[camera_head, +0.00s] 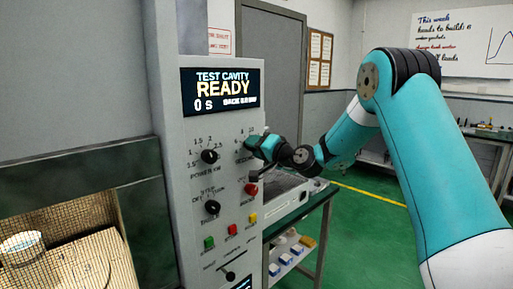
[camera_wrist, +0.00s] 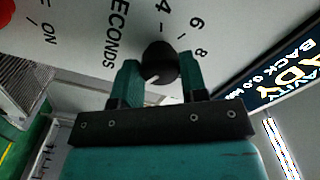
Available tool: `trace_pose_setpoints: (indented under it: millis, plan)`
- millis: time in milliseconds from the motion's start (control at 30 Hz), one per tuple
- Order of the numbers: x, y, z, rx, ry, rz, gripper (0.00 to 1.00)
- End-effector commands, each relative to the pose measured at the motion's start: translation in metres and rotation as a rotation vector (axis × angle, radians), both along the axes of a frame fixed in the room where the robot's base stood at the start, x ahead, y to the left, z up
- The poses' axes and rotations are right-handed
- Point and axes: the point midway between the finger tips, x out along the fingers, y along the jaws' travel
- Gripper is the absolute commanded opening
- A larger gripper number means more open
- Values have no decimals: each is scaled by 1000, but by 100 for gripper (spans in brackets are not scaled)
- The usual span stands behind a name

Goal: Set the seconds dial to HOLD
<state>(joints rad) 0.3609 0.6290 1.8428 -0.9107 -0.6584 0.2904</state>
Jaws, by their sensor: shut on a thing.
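The seconds dial (camera_wrist: 160,62) is a round black knob with a white pointer line, on the pale panel in the wrist view. The word SECONDS and the numbers 4, 6 and 8 are printed around it. The pointer line shows on the knob's near side, toward the lower left of that picture. My gripper (camera_wrist: 159,76) has one finger on each side of the knob and is shut on it. In the head view my gripper (camera_head: 252,146) is at the panel's right part and hides the dial. I cannot make out a HOLD mark.
The display (camera_head: 222,90) reads TEST CAVITY READY, 0 s. Left of my gripper is the power knob (camera_head: 209,156), with another black knob (camera_head: 212,207) below. A red button (camera_head: 251,189) sits just under my gripper. A mesh-fronted cavity (camera_head: 70,235) is at left; a bench stands behind.

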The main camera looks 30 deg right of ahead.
Motion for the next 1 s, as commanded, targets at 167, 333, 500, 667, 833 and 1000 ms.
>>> trace_pose_setpoints:
  millis: [167, 333, 500, 667, 833, 1000]
  plan:
    - [0, 0, 0, 0, -1, -2, 66]
    - [0, 0, 0, 0, -1, -1, 66]
    - [-4, -2, -1, -1, -1, -1, 66]
    - [-25, -10, -4, -1, 0, -4, 66]
    - [-66, -24, -6, 0, -2, -7, 66]
    - [-108, -37, -5, 0, -3, -7, 66]
